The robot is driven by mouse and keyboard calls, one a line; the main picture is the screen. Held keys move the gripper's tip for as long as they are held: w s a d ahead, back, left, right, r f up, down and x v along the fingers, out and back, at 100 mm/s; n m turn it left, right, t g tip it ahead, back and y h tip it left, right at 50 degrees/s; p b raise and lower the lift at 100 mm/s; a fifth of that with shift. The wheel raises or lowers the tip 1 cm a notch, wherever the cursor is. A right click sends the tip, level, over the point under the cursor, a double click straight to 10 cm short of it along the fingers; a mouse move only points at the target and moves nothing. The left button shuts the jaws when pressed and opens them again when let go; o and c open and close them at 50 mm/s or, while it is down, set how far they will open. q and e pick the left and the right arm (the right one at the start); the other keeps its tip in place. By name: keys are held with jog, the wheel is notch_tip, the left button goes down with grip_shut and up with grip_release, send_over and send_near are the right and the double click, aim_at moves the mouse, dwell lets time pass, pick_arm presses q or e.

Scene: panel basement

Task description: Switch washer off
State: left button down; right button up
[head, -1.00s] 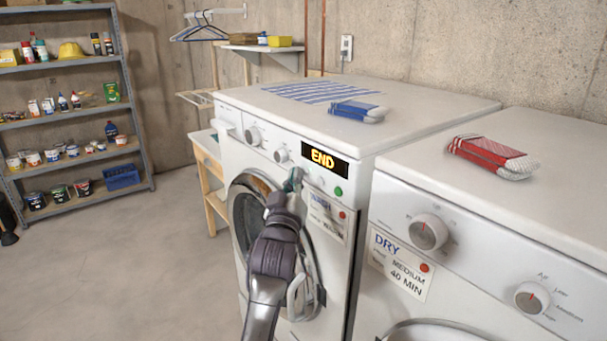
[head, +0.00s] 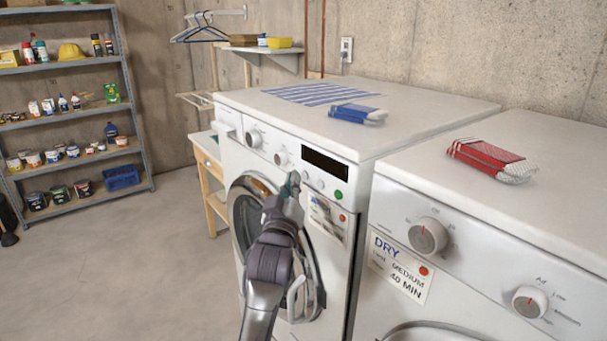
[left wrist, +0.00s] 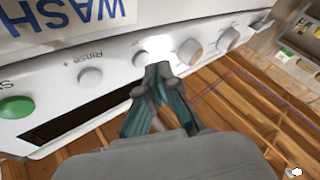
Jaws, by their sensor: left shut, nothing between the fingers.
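The washer (head: 345,241) is the white front-loader on the left. Its display (head: 325,166) is dark and blank. The washer's panel has a large knob (head: 253,138), a smaller knob (head: 281,156), small round buttons and a green button (head: 338,195), which also shows in the left wrist view (left wrist: 15,107). My left gripper (head: 292,182) is shut and empty, its fingertips at the panel left of the display. In the left wrist view its teal fingertips (left wrist: 158,72) are close to a small round button (left wrist: 140,58); I cannot tell whether they touch it.
A dryer (head: 497,262) stands right of the washer. A blue-and-white bundle (head: 358,112) lies on the washer, a red-and-white one (head: 492,157) on the dryer. Metal shelves (head: 78,115) stand at the left. The floor (head: 130,265) between is clear.

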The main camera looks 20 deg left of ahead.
pick_arm(q)
jog(key=shift+s+a, duration=0.1)
jog(key=shift+s, duration=0.05)
jog(key=s+a+p, duration=0.1)
jog(key=s, duration=0.1)
jog(key=s+a+p, duration=0.1)
jog(key=s+a, duration=0.1)
jog(key=shift+s+a+p, duration=0.3)
jog(key=shift+p, duration=0.1)
dwell(0.3)
